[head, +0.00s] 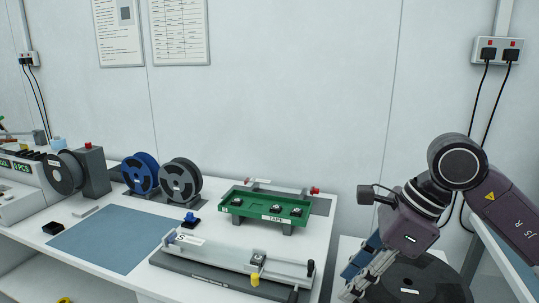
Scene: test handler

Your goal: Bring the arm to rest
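My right arm (460,160) comes in from the right edge and bends down at the elbow-like joint. Its gripper (356,280) hangs at the lower right, pointing down and to the left, just right of the white bench. The fingers look thin and grey beside a blue part, and their tips run near the bottom edge. I cannot tell whether they are apart or closed, and I see nothing held. A dark round disc (420,285) is behind and below the gripper. My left gripper is not in view.
The white bench (319,235) carries a green tray (246,208) with small dark parts, a clear-sided rail fixture (235,258), blue and grey reels (140,174), and a blue-grey mat (110,238). A power outlet (497,51) with hanging cables is on the wall behind my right arm.

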